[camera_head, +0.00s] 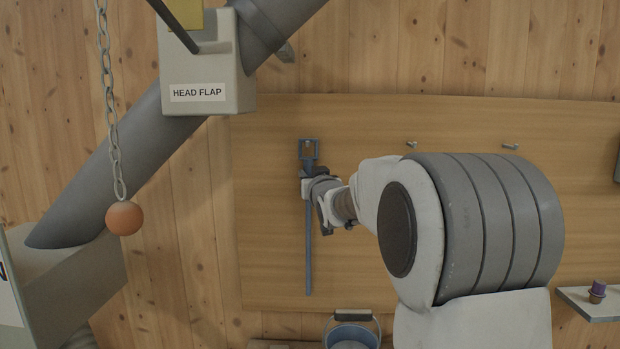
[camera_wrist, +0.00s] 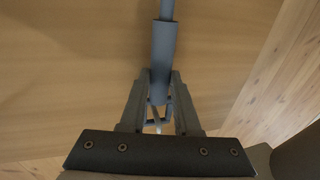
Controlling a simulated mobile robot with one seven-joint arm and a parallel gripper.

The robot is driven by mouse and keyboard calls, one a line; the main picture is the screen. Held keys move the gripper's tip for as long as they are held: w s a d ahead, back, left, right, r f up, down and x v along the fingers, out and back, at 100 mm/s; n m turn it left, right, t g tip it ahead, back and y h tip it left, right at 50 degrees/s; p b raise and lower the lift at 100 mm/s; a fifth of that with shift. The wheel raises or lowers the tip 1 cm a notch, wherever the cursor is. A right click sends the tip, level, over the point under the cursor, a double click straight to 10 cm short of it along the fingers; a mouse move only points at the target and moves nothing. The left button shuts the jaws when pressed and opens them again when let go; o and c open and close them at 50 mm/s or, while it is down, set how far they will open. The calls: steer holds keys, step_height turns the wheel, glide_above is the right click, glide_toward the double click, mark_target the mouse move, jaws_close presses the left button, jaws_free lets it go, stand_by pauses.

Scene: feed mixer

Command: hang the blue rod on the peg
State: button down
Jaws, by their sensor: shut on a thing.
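The blue rod (camera_head: 309,250) is upright in front of the wooden board, its long thin end pointing down. A squarish open loop (camera_head: 309,149) is at its top. My gripper (camera_head: 308,188) is shut on the rod just below the loop. In the wrist view the rod's thick grip part (camera_wrist: 164,55) runs between the fingers (camera_wrist: 160,84), with the loop partly hidden behind them. Two grey pegs, one (camera_head: 411,144) and another (camera_head: 510,147), stick out of the board to the right, bare. I cannot tell whether a peg passes through the loop.
The wooden board (camera_head: 262,215) backs the rod. A blue-grey bucket (camera_head: 352,334) stands below. A chain with an orange ball (camera_head: 124,217) hangs at the left, near a grey pipe and the HEAD FLAP box (camera_head: 205,75). A small shelf (camera_head: 596,306) is at the lower right.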

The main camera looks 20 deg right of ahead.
stand_by(0.3)
steer(key=c, duration=0.5)
jaws_free()
steer(key=shift+c, duration=0.2)
